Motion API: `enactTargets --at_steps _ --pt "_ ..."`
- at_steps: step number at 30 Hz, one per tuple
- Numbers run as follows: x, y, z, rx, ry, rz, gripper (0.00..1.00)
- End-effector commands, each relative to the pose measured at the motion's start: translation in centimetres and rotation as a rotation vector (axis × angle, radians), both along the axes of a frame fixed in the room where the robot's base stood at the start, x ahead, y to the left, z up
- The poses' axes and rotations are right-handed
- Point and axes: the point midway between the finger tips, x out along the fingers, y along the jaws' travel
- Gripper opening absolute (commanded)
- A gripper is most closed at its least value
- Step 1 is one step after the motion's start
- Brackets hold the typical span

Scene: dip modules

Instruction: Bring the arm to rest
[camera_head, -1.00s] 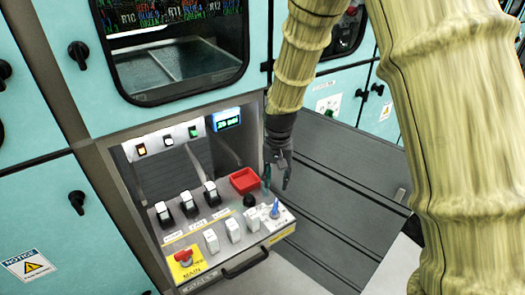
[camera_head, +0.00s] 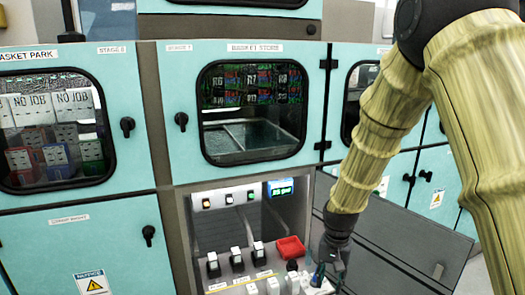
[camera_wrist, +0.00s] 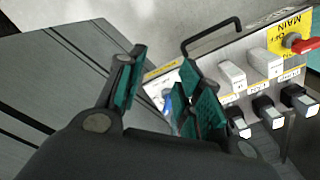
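My arm reaches down from the upper right in the head view, its links in yellowish covers. My gripper (camera_head: 328,274) hangs at the right end of a control panel (camera_head: 238,270), close to a blue knob (camera_head: 317,276). In the wrist view my gripper (camera_wrist: 162,85) is open, its teal-padded fingers apart with nothing between the pads. The blue knob (camera_wrist: 167,101) shows beyond the gap between them. Whether a finger touches the knob cannot be told.
Teal cabinets with windows (camera_head: 252,110) stand behind.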

Motion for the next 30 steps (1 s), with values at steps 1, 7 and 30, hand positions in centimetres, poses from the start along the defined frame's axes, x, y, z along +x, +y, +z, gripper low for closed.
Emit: enactTargets --at_steps 1,7,30 --pt "0.0 0.0 0.0 0.0 0.0 0.0 0.36" --pt "-1.2 -0.1 -3.0 0.003 0.003 0.022 0.36" --pt "-16.4 -2.0 -22.4 0.012 0.008 0.201 0.36"
